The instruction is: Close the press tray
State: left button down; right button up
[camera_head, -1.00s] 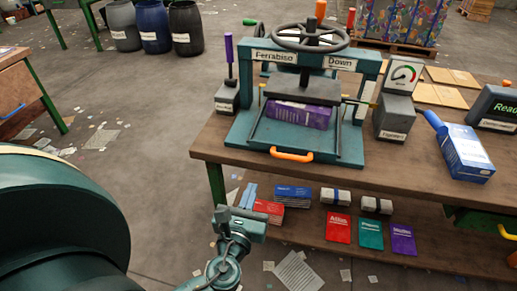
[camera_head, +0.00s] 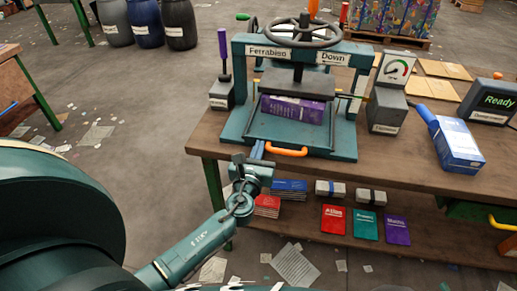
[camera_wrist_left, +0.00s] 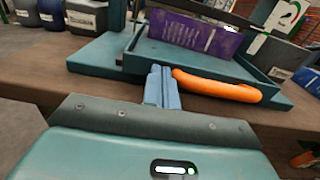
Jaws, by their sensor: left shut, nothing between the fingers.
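The teal press (camera_head: 347,105) stands on the workbench. Its tray (camera_head: 262,142) is pulled out toward the front, with an orange handle (camera_head: 287,152) on its front edge. A purple box (camera_head: 292,109) lies in the tray, partly under the dark press plate (camera_head: 297,85). My left gripper (camera_head: 258,150) is shut and empty at the front edge of the bench, just left of the handle. In the left wrist view its blue fingers (camera_wrist_left: 161,88) point at the tray front beside the handle's left end (camera_wrist_left: 215,87); I cannot tell whether they touch. My right gripper is not in view.
A gauge box (camera_head: 389,95) and a blue box (camera_head: 456,146) stand right of the press. A small block with a purple lever (camera_head: 224,70) is at its left. Books (camera_head: 333,219) and packs lie on the lower shelf.

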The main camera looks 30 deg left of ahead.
aim_at(261, 136)
pick_arm(q)
jog(key=x, duration=0.4)
jog(key=shift+w, duration=0.2)
jog(key=shift+w+a+b, duration=0.15)
jog(key=shift+w+b, duration=0.05)
jog(key=shift+b, duration=0.1)
jog(key=shift+r, duration=0.25)
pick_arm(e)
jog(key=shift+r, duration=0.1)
pick_arm(q)
jog(key=shift+a, duration=0.1)
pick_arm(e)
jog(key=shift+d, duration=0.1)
